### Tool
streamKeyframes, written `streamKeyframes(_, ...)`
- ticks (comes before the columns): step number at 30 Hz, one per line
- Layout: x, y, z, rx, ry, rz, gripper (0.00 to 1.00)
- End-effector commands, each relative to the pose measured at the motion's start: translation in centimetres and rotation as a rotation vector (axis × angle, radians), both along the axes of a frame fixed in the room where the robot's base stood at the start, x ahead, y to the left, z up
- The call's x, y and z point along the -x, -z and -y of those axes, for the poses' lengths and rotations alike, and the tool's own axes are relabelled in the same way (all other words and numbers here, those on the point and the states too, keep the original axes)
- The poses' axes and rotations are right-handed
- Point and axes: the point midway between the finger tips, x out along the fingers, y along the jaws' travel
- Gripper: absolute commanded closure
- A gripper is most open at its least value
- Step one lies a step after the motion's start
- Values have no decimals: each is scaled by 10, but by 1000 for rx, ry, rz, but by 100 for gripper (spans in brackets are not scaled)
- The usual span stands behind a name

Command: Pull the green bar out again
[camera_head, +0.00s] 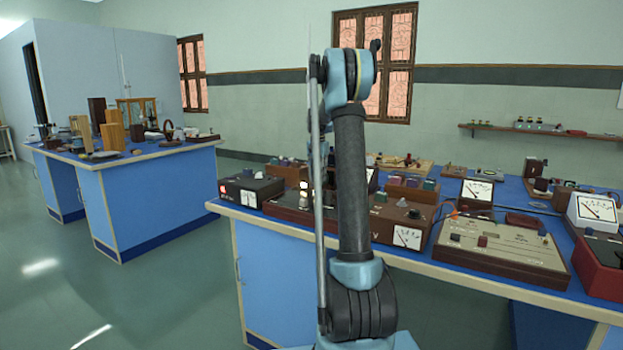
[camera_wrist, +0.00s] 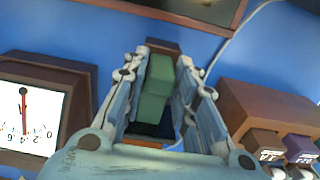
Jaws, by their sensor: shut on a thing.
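The green bar (camera_wrist: 156,88) shows in the wrist view between the two fingers of my gripper (camera_wrist: 162,75). The gripper is shut on it. The far end of the bar meets a brown block (camera_wrist: 165,47) just beyond the fingertips; I cannot tell whether the bar is inside it or apart from it. In the head view my arm stands in front of the near bench, and the gripper and the bar are hidden behind it.
In the wrist view a white-faced meter (camera_wrist: 28,112) stands at left and a brown box (camera_wrist: 265,108) with knobs at right. A white cable (camera_wrist: 232,38) runs behind. In the head view the blue bench (camera_head: 425,238) is crowded with instruments, including a beige panel box (camera_head: 500,252).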

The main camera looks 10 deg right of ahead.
Motion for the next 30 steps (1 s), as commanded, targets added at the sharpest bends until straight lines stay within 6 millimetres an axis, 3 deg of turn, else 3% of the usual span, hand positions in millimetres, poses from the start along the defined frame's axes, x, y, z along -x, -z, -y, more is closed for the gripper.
streamKeyframes(7, 3, 0, -4, -7, -3, -6, 100)
streamKeyframes(8, 3, 0, -4, -7, -3, -6, 69)
streamKeyframes(9, 3, 0, -4, -7, -2, -6, 60)
streamKeyframes(10, 3, 0, -3, -7, -2, -6, 58)
streamKeyframes(22, 3, -5, 4, -4, 5, -5, 58)
streamKeyframes(30, 2, -47, 3, -4, 4, -5, 58)
